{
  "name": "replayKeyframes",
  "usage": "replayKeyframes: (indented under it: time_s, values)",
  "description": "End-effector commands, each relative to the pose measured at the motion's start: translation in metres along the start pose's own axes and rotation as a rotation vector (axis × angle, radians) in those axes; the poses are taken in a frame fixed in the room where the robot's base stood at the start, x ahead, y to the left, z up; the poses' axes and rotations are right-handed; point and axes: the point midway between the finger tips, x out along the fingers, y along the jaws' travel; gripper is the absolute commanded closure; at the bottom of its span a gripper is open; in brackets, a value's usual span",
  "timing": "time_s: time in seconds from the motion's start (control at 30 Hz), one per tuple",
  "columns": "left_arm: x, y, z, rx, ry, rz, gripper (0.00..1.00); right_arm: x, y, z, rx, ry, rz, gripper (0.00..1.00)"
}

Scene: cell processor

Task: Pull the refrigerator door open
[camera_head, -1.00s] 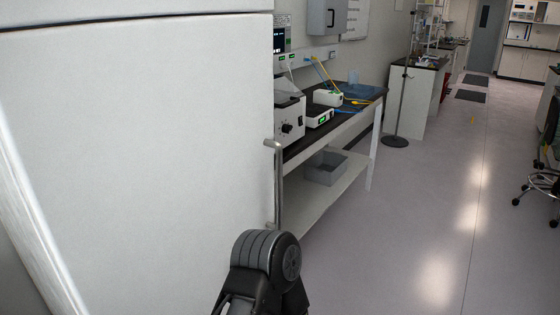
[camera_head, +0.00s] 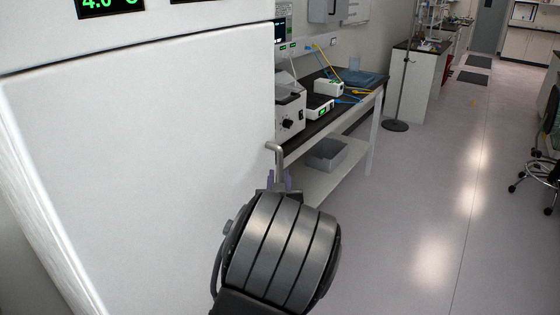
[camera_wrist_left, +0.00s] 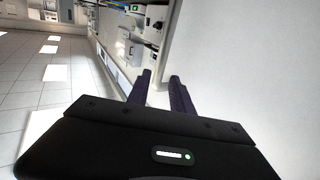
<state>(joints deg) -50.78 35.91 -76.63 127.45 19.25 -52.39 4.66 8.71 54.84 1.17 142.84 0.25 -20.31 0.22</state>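The white refrigerator door (camera_head: 150,150) fills the left of the head view and looks closed. Its vertical grey bar handle (camera_head: 279,158) is at the door's right edge; its lower part is hidden behind my left wrist. My left gripper (camera_head: 279,180) is at the handle, its dark purple fingers seeming to lie on either side of the bar. In the left wrist view the fingers (camera_wrist_left: 162,82) are apart, beside the white door (camera_wrist_left: 245,65). I cannot tell whether they touch the handle. My right gripper is not in view.
Green displays (camera_head: 110,5) are above the door. A black-topped bench (camera_head: 335,115) with instruments and a grey bin (camera_head: 327,154) on its lower shelf stands right of the refrigerator. A pole stand (camera_head: 396,124) is beyond.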

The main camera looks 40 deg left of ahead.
Motion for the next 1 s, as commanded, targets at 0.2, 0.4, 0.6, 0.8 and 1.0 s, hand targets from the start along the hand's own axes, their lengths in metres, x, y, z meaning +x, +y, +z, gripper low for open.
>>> replayKeyframes:
  time_s: [0.2,0.4,0.6,0.8,1.0]
  values:
    - [0.001,0.0,0.002,0.002,-0.003,0.001,0.73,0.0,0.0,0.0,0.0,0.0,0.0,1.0]
    - [0.014,0.0,0.002,0.003,-0.003,0.0,0.73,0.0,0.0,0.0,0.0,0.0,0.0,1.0]
    - [0.044,-0.001,0.001,0.006,-0.002,-0.002,0.73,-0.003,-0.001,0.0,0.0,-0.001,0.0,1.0]
    - [0.07,-0.001,0.002,0.005,-0.004,0.0,0.73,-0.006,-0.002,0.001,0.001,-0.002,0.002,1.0]
    - [0.078,0.001,0.003,0.002,-0.006,0.002,0.73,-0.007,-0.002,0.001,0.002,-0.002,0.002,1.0]
